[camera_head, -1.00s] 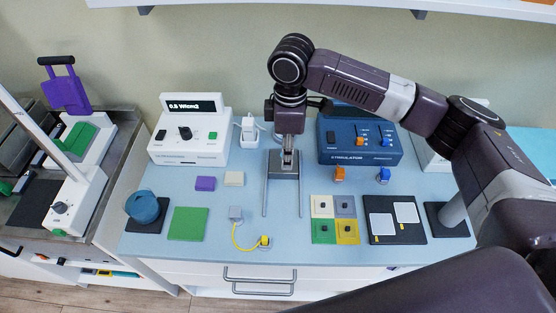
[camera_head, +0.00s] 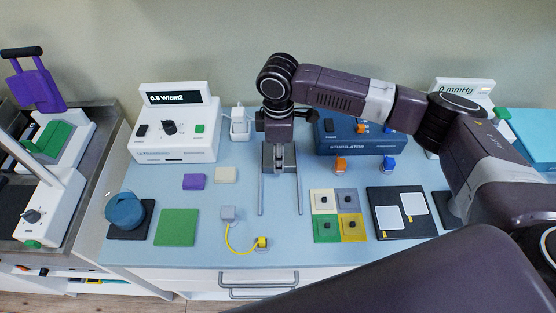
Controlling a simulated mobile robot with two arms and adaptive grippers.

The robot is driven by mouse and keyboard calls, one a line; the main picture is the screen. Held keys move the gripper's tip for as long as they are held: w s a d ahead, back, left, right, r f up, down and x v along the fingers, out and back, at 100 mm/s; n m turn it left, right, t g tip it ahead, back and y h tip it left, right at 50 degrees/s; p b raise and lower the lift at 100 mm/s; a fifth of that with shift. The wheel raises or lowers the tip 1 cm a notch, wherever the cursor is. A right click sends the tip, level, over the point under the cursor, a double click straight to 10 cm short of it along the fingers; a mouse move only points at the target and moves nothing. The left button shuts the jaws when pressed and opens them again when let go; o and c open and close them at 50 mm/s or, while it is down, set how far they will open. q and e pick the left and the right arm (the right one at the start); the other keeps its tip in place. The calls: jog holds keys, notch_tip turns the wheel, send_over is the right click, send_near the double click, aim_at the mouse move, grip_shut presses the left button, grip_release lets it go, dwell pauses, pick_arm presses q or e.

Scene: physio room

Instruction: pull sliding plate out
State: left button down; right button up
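A grey metal plate (camera_head: 269,169) stands at the back middle of the blue worktop, at the far end of two thin parallel rails (camera_head: 299,196) that run toward the front edge. I take it for the sliding plate. My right gripper (camera_head: 279,163) points down right at the plate, between the rails, and hides part of it. Its fingertips are small and partly merged with the grey plate, so I cannot tell whether they hold it. My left gripper is not in view.
A white ultrasound unit (camera_head: 173,143) stands left of the rails and a blue stimulator (camera_head: 346,137) right. A yellow cable (camera_head: 232,241), coloured pads (camera_head: 350,228) and a black tray (camera_head: 408,229) lie near the front. The worktop between the rails is clear.

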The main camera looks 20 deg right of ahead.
jog(key=shift+w+f, duration=0.15)
jog(key=shift+f, duration=1.1)
jog(key=shift+c, duration=0.2)
grip_shut()
